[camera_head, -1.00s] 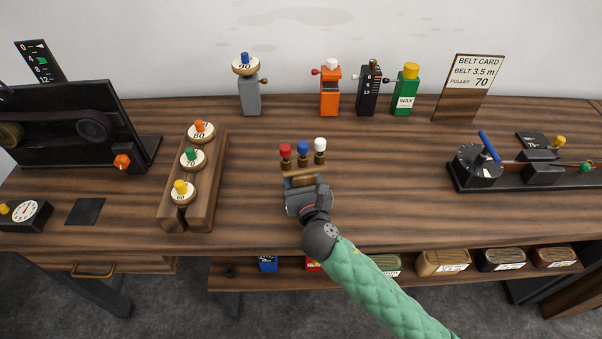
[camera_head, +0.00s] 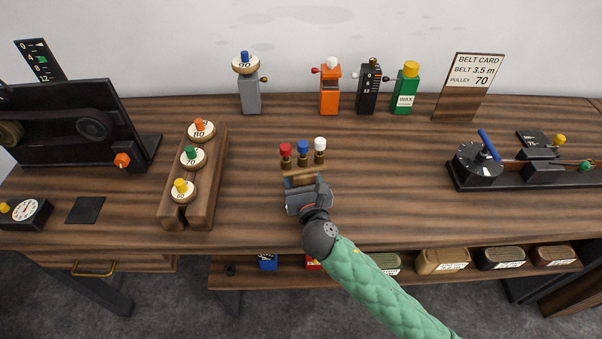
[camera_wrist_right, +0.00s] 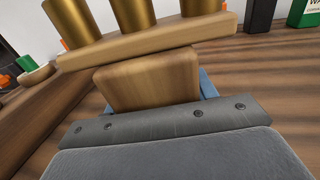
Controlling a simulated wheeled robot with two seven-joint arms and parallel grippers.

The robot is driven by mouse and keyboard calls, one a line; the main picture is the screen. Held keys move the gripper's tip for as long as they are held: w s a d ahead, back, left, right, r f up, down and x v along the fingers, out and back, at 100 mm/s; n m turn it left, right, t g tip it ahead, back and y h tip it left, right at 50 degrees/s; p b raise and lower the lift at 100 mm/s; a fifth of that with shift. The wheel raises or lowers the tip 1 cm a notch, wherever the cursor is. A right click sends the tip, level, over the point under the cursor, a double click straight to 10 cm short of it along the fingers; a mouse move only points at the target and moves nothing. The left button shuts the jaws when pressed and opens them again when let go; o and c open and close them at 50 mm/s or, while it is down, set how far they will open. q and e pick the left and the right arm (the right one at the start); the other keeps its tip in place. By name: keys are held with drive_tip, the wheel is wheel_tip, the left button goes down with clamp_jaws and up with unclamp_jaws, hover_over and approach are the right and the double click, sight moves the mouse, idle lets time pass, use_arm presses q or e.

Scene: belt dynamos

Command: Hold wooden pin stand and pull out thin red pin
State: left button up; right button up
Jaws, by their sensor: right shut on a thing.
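The wooden pin stand (camera_head: 301,170) is at the middle of the bench. Three pins stand in a row on it: the red pin (camera_head: 286,150), a blue pin (camera_head: 303,149) and a white pin (camera_head: 320,145), each with a brass-coloured lower part. My right gripper (camera_head: 303,184) is at the stand's near side, shut on its front wooden block (camera_wrist_right: 150,80). In the right wrist view, the brass parts (camera_wrist_right: 137,14) rise above the stand's top bar, and their caps are out of frame. My left gripper is not in view.
A wooden rack (camera_head: 208,188) with several labelled pulleys is to the left. Grey, orange, black and green holders (camera_head: 404,90) stand at the back. A dial device (camera_head: 478,165) is to the right. The bench between the stand and that device is clear.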

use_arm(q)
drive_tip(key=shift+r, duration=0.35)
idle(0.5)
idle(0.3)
